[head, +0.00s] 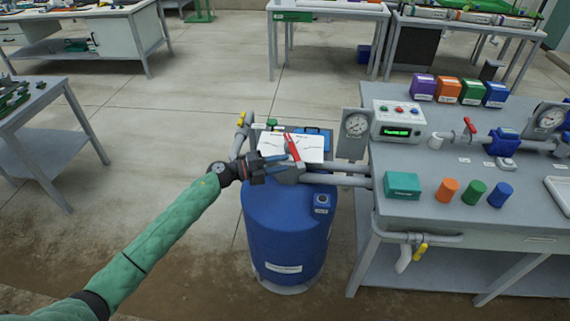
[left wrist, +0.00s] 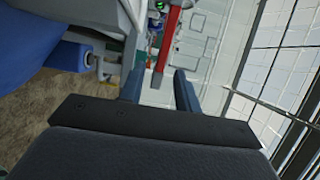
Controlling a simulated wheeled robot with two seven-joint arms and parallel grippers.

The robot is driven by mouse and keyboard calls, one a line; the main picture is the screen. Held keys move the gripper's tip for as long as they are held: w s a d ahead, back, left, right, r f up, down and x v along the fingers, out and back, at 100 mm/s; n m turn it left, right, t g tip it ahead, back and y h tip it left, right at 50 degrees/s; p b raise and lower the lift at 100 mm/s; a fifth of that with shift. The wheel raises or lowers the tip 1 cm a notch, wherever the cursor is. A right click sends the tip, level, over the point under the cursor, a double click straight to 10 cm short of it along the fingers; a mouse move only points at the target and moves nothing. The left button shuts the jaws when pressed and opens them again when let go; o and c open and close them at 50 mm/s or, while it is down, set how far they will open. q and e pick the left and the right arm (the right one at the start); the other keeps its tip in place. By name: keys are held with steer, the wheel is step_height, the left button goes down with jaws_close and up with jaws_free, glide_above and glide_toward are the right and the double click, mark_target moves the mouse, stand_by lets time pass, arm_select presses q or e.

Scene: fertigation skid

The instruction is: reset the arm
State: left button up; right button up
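My left arm (head: 160,235), in a green sleeve, reaches in from the left over the blue tank (head: 285,235). Its gripper (head: 283,164) is at the pipe on top of the tank, beside the red valve lever (head: 292,147). In the left wrist view the two fingers (left wrist: 160,85) stand apart, so the gripper is open. The red lever (left wrist: 170,35) shows between and beyond the fingertips; I cannot tell whether it touches them. My right gripper is in neither view.
A yellow-handled valve (head: 241,119) is left of the tank top.

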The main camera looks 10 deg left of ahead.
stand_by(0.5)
arm_select(q)
steer(key=w+a+r+n+t+y, duration=0.1)
steer(key=w+a+n+t+y, duration=0.1)
steer(key=n+t, duration=0.1)
steer(key=w+a+r+n+t+y, duration=0.2)
steer(key=w+t, duration=0.1)
steer(key=w+a+r+n+t+y, duration=0.2)
steer(key=w+a+n+t, duration=0.1)
steer(key=t, duration=0.1)
steer(key=shift+r+n, duration=0.1)
steer(key=shift+n, duration=0.2)
steer(key=a+r+n+y, duration=0.5)
steer(key=a+n+y, duration=0.3)
steer(key=n+y, duration=0.5)
steer(key=s+d+f+n+g+h, duration=0.1)
steer(key=s+f+g, duration=0.4)
steer(key=s, duration=1.3)
steer(key=s+d+f+n+g+h, duration=0.1)
steer(key=s+d+f+n+g, duration=0.3)
steer(key=s+f, duration=1)
steer(key=s+d+f+n+g+h, duration=0.1)
steer(key=s+d+f+g, duration=0.4)
steer(key=s, duration=1.7)
step_height(320, 180, down, 5)
steer(key=shift+f+n+g+h, duration=0.1)
steer(key=shift+n+g+h, duration=0.2)
steer(key=shift+n+g, duration=0.55)
